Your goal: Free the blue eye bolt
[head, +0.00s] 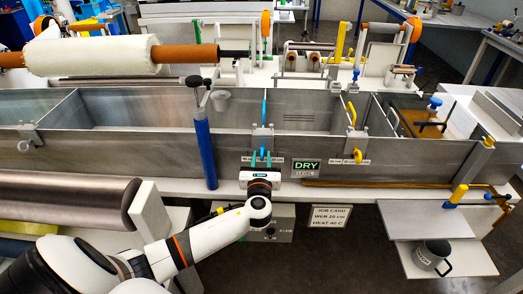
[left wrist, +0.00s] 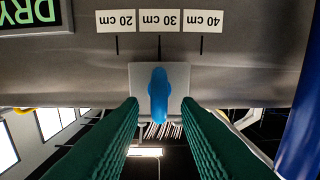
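The blue eye bolt (head: 262,153) sits at a small grey plate on the front wall of the metal bath. In the left wrist view the blue eye bolt (left wrist: 158,92) lines up with the 30 cm mark. My left gripper (head: 262,161) is at the bath's front wall, its green fingers apart. In the left wrist view my left gripper (left wrist: 159,112) has one finger on each side of the bolt, with gaps showing. The fingers do not appear to touch it. My right gripper is in neither view.
A yellow eye bolt (head: 357,156) is on the same wall to the right, past the DRY sign (head: 306,168). A blue upright cylinder (head: 205,150) stands close on the left. A grey mug (head: 432,256) rests on a low shelf at right.

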